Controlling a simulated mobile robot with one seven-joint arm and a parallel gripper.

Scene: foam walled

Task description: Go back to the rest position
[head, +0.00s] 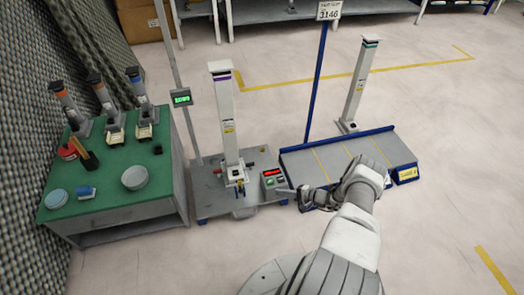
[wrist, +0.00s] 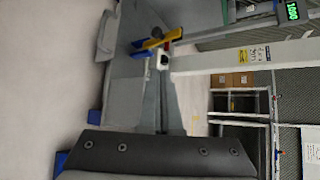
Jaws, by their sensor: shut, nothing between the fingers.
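My arm reaches up from the bottom right in the head view. My gripper (head: 304,198) is at its end, turned to the left, in front of the low grey platform with the blue rim (head: 325,165). The jaws are shut with nothing held.
A white column (head: 225,115) stands on a grey base left of my gripper; it also shows sideways in the wrist view (wrist: 225,58). A second column (head: 358,85) and blue pole (head: 318,80) stand behind. A green-topped table (head: 110,180) is left. Floor at right is clear.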

